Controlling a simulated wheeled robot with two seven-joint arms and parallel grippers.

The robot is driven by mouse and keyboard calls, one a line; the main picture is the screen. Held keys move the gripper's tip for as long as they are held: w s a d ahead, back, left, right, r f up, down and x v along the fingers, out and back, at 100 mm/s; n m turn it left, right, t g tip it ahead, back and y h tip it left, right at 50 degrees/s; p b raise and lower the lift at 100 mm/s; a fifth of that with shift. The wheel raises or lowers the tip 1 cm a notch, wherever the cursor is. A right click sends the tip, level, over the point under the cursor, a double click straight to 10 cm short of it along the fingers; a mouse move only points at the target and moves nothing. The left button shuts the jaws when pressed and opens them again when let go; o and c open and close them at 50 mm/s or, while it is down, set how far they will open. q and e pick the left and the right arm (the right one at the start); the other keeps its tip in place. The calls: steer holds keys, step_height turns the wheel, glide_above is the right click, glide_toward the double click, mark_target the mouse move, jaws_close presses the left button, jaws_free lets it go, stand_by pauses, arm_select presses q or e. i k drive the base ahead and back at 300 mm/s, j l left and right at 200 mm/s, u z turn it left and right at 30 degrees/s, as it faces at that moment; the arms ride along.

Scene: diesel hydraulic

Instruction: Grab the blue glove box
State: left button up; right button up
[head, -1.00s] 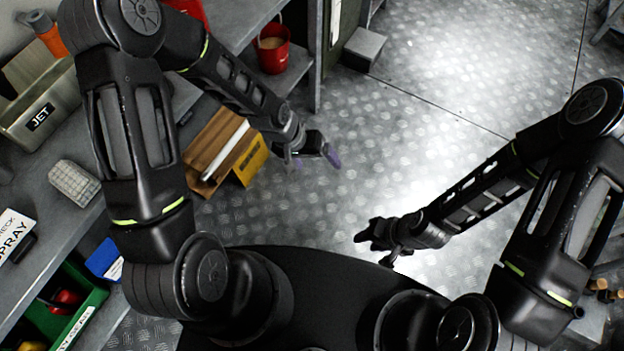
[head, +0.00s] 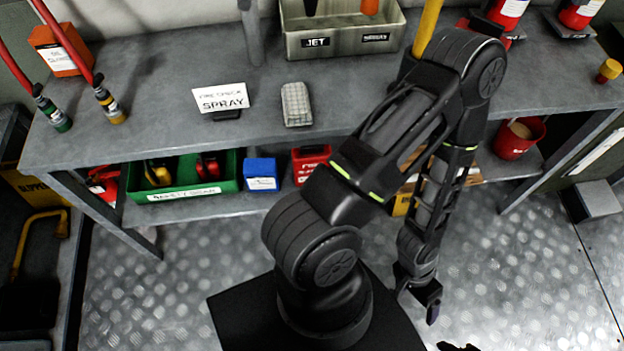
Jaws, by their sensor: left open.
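A small blue box (head: 260,168) with a white label sits on the lower shelf of the grey bench, between a green bin and a red box. Its label is too small to read. My left gripper (head: 418,302) is open and empty over the metal floor, in front of the bench and to the right of the blue box, well apart from it. A dark tip at the bottom edge (head: 459,347) looks like part of my right gripper; the rest is out of frame.
The green bin (head: 183,195) and red box (head: 309,164) flank the blue box. The bench top (head: 165,95) overhangs the lower shelf. A red bucket (head: 518,140) stands at the right. Floor in front of the shelf is clear at left.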

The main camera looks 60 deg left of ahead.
mark_target(260, 174)
steer(key=u, duration=0.5)
steer(key=k+j+u, duration=0.1)
steer(key=u, duration=0.4)
steer(key=j+u, duration=0.1)
steer(key=u, duration=0.35)
steer(key=k+j+u, duration=0.1)
steer(key=u, duration=0.4)
steer(key=j+u, duration=0.1)
steer(key=u, duration=0.4)
steer(key=l+z, duration=0.35)
steer(key=l, duration=0.2)
steer(key=l+z, duration=0.3)
steer(key=l, duration=0.3)
